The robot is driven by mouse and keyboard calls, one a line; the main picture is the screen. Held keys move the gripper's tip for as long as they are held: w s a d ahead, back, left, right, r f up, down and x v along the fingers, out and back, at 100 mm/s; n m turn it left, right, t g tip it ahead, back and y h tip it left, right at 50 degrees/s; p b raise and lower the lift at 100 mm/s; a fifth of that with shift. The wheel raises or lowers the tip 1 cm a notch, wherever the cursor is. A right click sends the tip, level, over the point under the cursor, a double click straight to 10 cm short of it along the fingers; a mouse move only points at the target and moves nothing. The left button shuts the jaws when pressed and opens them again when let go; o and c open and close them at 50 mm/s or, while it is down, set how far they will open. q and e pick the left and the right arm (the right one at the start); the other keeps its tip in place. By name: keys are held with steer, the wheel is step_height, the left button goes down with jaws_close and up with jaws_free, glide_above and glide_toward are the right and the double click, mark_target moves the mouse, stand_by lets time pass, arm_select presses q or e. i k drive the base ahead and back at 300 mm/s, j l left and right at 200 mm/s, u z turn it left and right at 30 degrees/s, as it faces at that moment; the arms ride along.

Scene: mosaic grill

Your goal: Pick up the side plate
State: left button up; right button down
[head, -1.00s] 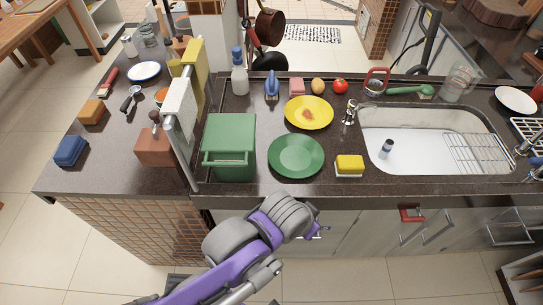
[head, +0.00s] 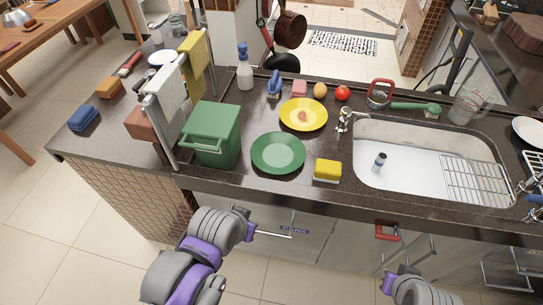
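Several plates are in view, and I cannot tell which one is called the side plate. A green plate (head: 278,153) lies flat near the front edge of the dark counter. A yellow plate (head: 303,115) lies just behind it, with a small brownish patch in its middle. A white plate (head: 529,132) is cut by the right picture edge. A white-and-blue plate (head: 162,58) at the back left is partly hidden behind hanging towels. Only grey and purple links of my two arms show, low in front of the counter, apart from the plates. Neither gripper's fingers show.
A green bin (head: 214,134) stands left of the green plate, and a yellow sponge (head: 327,169) lies to its right. The sink (head: 405,170) is further right. A towel rack with a yellow towel (head: 194,62) rises at left. A spray bottle (head: 244,68) stands behind.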

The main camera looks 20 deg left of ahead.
mark_target(275, 153)
steer(key=l+u, duration=0.45)
steer(key=l, duration=1.1)
steer(key=k+l, duration=0.1)
steer(key=l, duration=0.4)
